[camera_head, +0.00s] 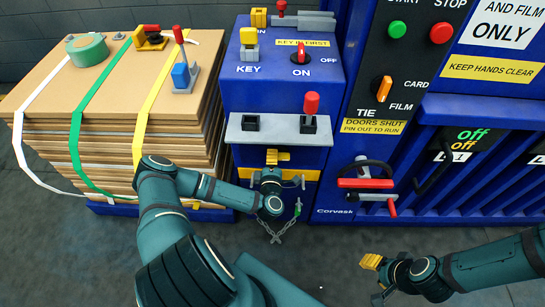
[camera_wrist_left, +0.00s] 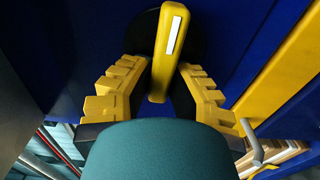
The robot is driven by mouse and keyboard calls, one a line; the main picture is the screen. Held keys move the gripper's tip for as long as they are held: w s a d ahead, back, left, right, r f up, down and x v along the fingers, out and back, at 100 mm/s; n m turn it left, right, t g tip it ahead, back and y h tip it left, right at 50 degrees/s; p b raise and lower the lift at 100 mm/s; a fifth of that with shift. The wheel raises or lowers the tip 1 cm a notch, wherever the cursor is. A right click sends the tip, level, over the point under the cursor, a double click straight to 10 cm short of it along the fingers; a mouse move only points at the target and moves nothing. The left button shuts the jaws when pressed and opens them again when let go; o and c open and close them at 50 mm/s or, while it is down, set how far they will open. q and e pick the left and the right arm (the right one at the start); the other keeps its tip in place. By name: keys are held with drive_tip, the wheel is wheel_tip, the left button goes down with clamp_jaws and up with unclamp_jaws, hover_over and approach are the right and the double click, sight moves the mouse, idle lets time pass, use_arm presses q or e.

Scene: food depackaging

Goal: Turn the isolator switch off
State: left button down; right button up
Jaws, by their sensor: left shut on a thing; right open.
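A yellow handle (camera_wrist_left: 170,50) with a white stripe stands on a black round base in the left wrist view, leaning a little right of upright. The fingers of my left gripper (camera_wrist_left: 157,90) are on both sides of it, shut on it. In the head view my left gripper (camera_head: 275,170) is at the blue cabinet's front, below the grey shelf. No label shows on this handle. A red rotary switch (camera_head: 301,57) marked ON and OFF sits on the cabinet top; its pointer is toward ON. My right gripper (camera_head: 374,275) is open and empty at lower right.
The grey shelf (camera_head: 277,136) with a red lever (camera_head: 310,104) overhangs my left gripper. A yellow key handle (camera_head: 249,37) stands above. A chain (camera_head: 277,236) hangs below. Strapped boards (camera_head: 80,115) stand left; the blue machine (camera_head: 480,140) is right.

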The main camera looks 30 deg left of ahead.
use_arm(q)
drive_tip(key=c, duration=0.9)
unclamp_jaws()
drive_tip(key=v, duration=1.2)
